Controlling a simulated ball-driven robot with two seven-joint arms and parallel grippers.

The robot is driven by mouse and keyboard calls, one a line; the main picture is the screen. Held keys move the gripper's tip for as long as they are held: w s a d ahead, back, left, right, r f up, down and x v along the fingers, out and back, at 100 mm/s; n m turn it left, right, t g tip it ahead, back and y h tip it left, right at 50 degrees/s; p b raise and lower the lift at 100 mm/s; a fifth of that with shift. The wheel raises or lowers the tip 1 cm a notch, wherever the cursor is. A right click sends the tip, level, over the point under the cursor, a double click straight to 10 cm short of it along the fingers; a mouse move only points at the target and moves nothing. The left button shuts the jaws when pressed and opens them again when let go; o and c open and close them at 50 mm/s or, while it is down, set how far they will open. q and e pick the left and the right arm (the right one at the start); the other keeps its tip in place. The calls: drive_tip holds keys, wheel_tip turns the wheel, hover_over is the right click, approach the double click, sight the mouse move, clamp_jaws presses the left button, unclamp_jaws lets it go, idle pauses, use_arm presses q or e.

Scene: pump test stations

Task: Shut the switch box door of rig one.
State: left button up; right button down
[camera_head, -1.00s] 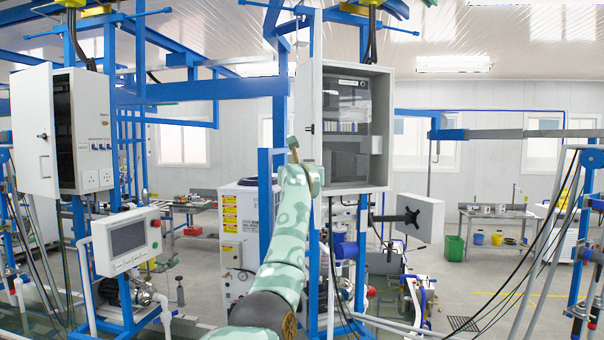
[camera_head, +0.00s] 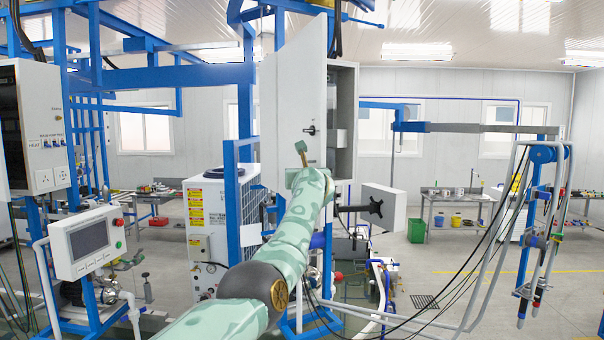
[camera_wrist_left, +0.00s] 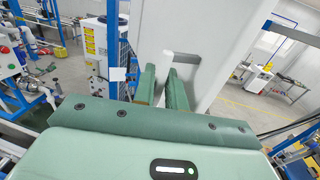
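The switch box (camera_head: 343,120) is a light grey cabinet in the middle of the head view. Its white door (camera_head: 295,95), with a small dark handle (camera_head: 311,130), stands partly open and hides much of the interior. My left gripper (camera_head: 302,160) is at the lower part of the door, beside its face. In the left wrist view, the two green fingers (camera_wrist_left: 164,88) are apart, with a narrow white strip between their tips. A large pale panel (camera_wrist_left: 225,35) lies just beyond them. Contact cannot be told. My right gripper is not in view.
Another switch box (camera_head: 42,125) with its door open stands at the left, above a control panel (camera_head: 88,243). A monitor (camera_head: 384,208) on a bracket is right of the middle box.

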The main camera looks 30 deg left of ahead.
use_arm(q)
drive_tip(key=shift+o, duration=1.3)
drive_tip(key=shift+w, duration=0.1)
drive_tip(key=shift+d, duration=0.1)
drive_tip(key=b+v, duration=1.1)
drive_tip(key=v, duration=0.5)
